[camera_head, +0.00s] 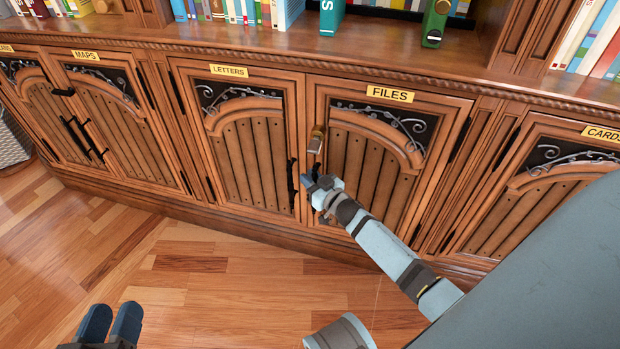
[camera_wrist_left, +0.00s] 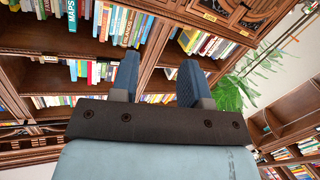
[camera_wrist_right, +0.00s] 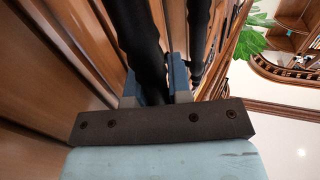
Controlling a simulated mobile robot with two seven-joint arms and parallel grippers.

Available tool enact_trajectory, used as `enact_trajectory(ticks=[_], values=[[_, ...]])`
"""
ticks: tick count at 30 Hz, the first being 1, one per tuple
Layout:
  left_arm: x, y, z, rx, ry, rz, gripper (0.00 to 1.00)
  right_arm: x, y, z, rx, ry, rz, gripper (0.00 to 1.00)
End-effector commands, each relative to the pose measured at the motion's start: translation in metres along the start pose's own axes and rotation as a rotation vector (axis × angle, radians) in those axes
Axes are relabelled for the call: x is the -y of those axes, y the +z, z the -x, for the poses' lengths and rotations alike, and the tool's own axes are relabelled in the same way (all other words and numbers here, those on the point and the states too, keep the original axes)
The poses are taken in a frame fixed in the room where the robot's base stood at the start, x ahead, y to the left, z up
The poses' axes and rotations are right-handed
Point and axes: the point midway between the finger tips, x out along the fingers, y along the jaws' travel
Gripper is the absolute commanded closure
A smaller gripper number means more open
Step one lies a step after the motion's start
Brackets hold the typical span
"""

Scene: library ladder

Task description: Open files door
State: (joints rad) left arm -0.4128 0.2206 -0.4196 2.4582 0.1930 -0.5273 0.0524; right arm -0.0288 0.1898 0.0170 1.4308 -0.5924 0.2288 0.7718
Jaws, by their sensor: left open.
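The files door (camera_head: 370,165) is a wooden cabinet door under a yellow FILES label (camera_head: 390,94); it looks closed. My right gripper (camera_head: 318,184) is at its lower left edge, by the door's black handle. In the right wrist view the handle (camera_wrist_right: 147,50) runs between the two blue fingers (camera_wrist_right: 160,88), which are close together around it. The gripper hides part of the handle in the head view. My left gripper (camera_head: 110,322) is low at the left, empty and away from the cabinet; its fingers (camera_wrist_left: 156,82) stand apart in the left wrist view.
The cards door (camera_head: 540,190) is at the right. Wooden floor (camera_head: 220,290) in front is clear.

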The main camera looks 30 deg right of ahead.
Motion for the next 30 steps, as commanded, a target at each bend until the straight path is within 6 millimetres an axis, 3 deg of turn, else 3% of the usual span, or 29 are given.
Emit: enact_trajectory(ticks=[8, 14, 30], values=[[-0.001, -0.008, 0.001, -0.017, -0.002, -0.002, 0.58, 0.005, -0.001, 0.005, 0.002, -0.019, -0.001, 1.00], [-0.004, -0.029, 0.003, -0.083, -0.010, 0.004, 0.58, 0.020, -0.003, 0.018, 0.003, -0.075, 0.000, 1.00], [-0.016, -0.099, 0.017, -0.321, -0.028, -0.014, 0.58, 0.076, -0.004, 0.088, 0.004, -0.335, 0.001, 1.00]])
